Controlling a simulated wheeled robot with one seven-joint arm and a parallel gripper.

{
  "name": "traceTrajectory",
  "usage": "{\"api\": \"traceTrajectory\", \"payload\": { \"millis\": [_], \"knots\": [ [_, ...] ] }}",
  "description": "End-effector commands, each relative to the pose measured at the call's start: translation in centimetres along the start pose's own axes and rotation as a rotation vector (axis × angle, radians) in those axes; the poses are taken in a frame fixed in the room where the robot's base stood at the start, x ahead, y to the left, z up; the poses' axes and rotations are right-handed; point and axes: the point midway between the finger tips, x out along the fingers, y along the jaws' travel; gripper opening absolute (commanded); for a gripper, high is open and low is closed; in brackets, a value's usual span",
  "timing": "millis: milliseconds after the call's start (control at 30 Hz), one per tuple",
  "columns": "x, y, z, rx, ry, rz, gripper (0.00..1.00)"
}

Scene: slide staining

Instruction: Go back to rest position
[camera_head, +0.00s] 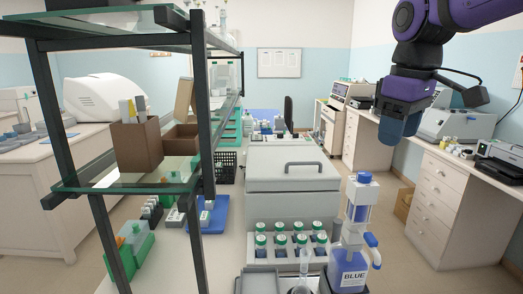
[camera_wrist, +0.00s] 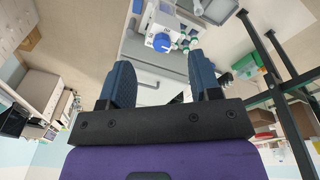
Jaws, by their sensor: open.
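My gripper (camera_head: 398,128) hangs from my purple arm at the upper right in the head view, high above the bench and apart from everything. In the wrist view my gripper (camera_wrist: 161,85) shows its two blue fingers spread apart, with nothing between them. A bottle labelled BLUE (camera_head: 350,268) with a blue-capped dispenser stands at the lower right of the bench in the head view. It shows beyond the fingers in the wrist view (camera_wrist: 160,24).
Several green-and-white capped bottles (camera_head: 281,240) stand in a rack before a grey lidded machine (camera_head: 291,171). A glass shelf with a dark frame (camera_head: 204,125) rises on the left. A white drawer cabinet (camera_head: 446,195) stands at right. Air around my gripper looks free.

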Motion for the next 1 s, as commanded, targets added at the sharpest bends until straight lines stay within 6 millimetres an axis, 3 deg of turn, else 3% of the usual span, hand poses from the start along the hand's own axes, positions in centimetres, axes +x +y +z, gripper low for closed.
{"api": "traceTrajectory", "payload": {
  "millis": [33,200,500,700,1000],
  "knots": [
    [0.0,-0.5,1.7,0.049,0.026,0.017,0.57],
    [0.8,-1.9,6.6,0.224,0.116,0.061,0.57],
    [3.7,-4.4,13.7,0.502,0.273,0.102,0.57],
    [5.0,-5.2,15.7,0.59,0.327,0.107,0.57],
    [5.3,-5.3,15.9,0.604,0.335,0.107,0.57]
  ]
}}
